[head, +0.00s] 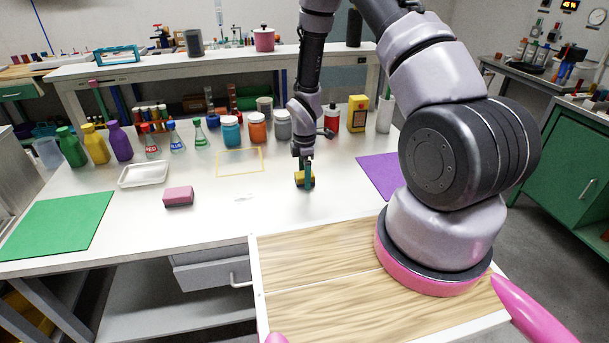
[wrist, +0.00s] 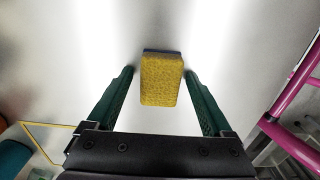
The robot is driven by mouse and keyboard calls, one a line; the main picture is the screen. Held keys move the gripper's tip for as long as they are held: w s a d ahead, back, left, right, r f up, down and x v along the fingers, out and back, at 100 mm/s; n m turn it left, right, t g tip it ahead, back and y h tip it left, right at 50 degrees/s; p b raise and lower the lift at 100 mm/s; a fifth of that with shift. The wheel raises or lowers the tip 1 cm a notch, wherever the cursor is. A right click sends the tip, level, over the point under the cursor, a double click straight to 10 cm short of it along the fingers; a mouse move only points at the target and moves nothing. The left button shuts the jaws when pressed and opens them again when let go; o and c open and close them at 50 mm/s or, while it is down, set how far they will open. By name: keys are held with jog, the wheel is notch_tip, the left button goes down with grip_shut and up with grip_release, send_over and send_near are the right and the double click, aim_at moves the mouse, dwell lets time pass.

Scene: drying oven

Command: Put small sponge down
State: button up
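The small sponge (head: 300,180) is yellow with a thin dark blue layer at one edge. It is at the white table's surface near the middle; I cannot tell whether it fully rests there. In the wrist view the sponge (wrist: 161,80) lies between the two green fingers of my gripper (wrist: 159,72), with a narrow gap visible on the left side and a thinner one on the right. In the head view my gripper (head: 307,170) points down at the sponge, and a finger partly hides it.
A yellow outlined rectangle (head: 240,148) is left of the gripper. A pink sponge (head: 178,196), white tray (head: 144,174) and green mat (head: 60,222) lie farther left. A purple mat (head: 381,174) lies right. Bottles and jars (head: 257,128) line the back. The table around the gripper is clear.

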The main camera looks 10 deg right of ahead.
jog(key=shift+r, duration=0.1)
jog(key=s+d+r+m+t, duration=0.25)
jog(key=r+m, duration=0.25)
jog(key=r, duration=1.3)
jog(key=s+d+r+m+t, duration=0.1)
jog(key=s+d+r+m, duration=0.3)
jog(key=r, duration=1.3)
jog(key=s+r+m+t+y, duration=0.2)
jog(key=s+r+m+t, duration=0.1)
jog(key=s+r+m, duration=1)
jog(key=s+r, duration=0.1)
jog(key=s, duration=0.2)
jog(key=shift+a+r+t, duration=0.25)
jog(key=shift+a+t, duration=0.1)
jog(key=shift+w, duration=0.1)
